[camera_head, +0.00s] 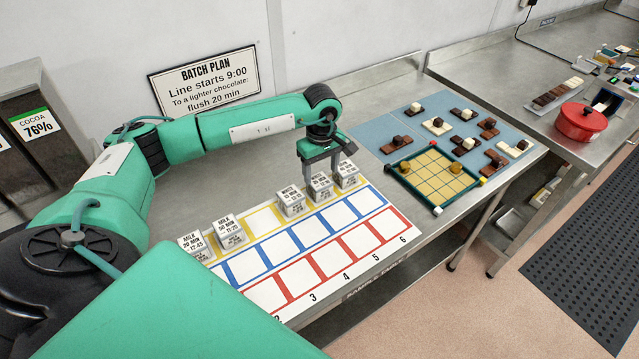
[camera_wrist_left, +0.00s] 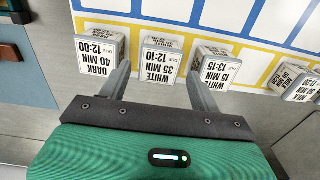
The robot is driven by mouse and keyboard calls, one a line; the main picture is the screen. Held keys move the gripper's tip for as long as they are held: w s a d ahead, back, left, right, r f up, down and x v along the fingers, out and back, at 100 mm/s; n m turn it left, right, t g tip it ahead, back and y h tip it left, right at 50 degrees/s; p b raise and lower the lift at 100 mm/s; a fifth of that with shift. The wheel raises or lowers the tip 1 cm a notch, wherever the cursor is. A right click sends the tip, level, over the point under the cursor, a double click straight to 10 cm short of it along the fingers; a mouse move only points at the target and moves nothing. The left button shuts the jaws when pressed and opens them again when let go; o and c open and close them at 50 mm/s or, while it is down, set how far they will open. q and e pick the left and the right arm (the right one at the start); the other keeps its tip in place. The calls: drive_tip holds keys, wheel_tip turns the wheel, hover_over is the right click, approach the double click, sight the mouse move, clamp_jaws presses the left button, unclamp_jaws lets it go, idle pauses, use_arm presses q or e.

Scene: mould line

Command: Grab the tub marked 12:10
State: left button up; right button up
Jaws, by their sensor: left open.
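The tub marked 12:10 (camera_wrist_left: 160,58) is a small white tub reading WHITE 35 MIN in the left wrist view. It is the middle one of a group of three, and it shows in the head view (camera_head: 320,188) in the yellow row. My left gripper (camera_head: 320,172) is open and points down at this tub. In the left wrist view its fingers (camera_wrist_left: 158,84) lie on either side of the tub; I cannot tell if they touch it. My right gripper is not in view.
Two more tubs (camera_head: 230,234) (camera_head: 193,246) stand further left in the yellow row. The sheet (camera_head: 372,258) has empty blue and red squares in front.

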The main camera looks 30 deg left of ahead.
sight(319, 180)
use_arm(q)
drive_tip(key=shift+f, duration=0.6)
drive_tip(key=shift+a+f+p, duration=0.1)
drive_tip(key=shift+f+p, duration=0.1)
drive_tip(key=shift+p, duration=0.25)
drive_tip(key=f, duration=0.1)
drive_tip(key=f+p, duration=0.1)
drive_tip(key=f, duration=0.1)
drive_tip(key=f+p, duration=0.1)
drive_tip(key=shift+w+a+f, duration=0.1)
drive_tip(key=shift+a+f, duration=0.15)
drive_tip(key=shift+f, duration=0.05)
drive_tip(key=c, duration=0.8)
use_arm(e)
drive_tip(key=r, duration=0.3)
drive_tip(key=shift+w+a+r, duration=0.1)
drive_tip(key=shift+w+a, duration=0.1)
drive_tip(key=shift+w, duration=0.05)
